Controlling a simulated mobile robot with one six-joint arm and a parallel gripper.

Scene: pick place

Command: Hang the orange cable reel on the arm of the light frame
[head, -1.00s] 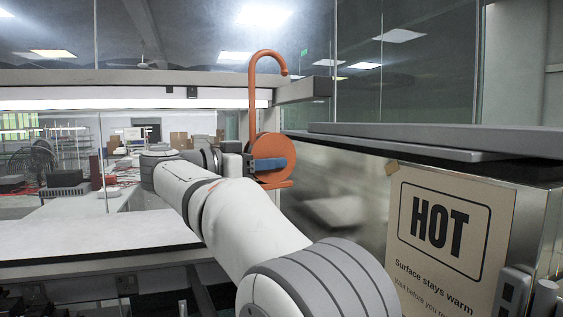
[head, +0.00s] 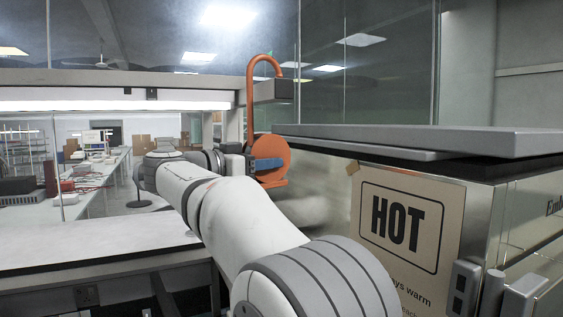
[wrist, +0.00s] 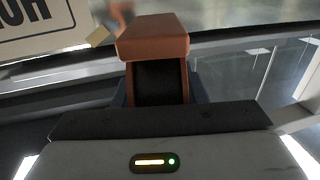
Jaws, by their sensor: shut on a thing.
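The orange cable reel (head: 272,148) hangs upright in the middle of the head view, with a tall hook (head: 251,95) rising from it and curving right at the top. My gripper (head: 266,164) is shut on the reel, with a blue finger across its disc. In the wrist view an orange part of the reel (wrist: 152,38) fills the jaws. The light frame (head: 120,88) spans the left; its arm (head: 274,91) ends in a dark face. In the picture the hook's curve lies above this arm end, its shank just left of it. I cannot tell whether they touch.
A shiny metal cabinet with a HOT sign (head: 402,225) stands close on the right, its grey lid (head: 420,142) near the reel's height. A white bench top (head: 90,235) lies at the lower left. Glass panels rise behind the arm.

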